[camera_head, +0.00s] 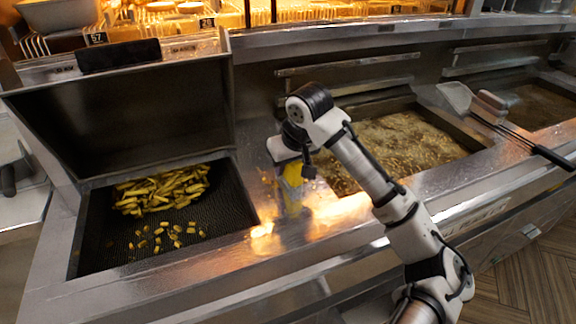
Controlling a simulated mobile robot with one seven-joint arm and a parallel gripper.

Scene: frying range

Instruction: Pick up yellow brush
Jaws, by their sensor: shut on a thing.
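The yellow brush (293,174) is at my gripper (291,164), in the middle of the view above the steel ledge between the fry bin and the fryer vat. My gripper is shut on it and points down. The yellow part shows just below the gripper, with a paler, blurred part under it reaching toward the steel. I cannot tell whether its lower end touches the ledge. The fingertips are too small to make out clearly.
A dark bin (95,240) with fries (160,190) lies left, its raised lid behind. A vat of bubbling oil (405,145) lies right of my gripper. A scoop with a black handle (500,125) rests on the right. The front steel ledge (200,275) is clear.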

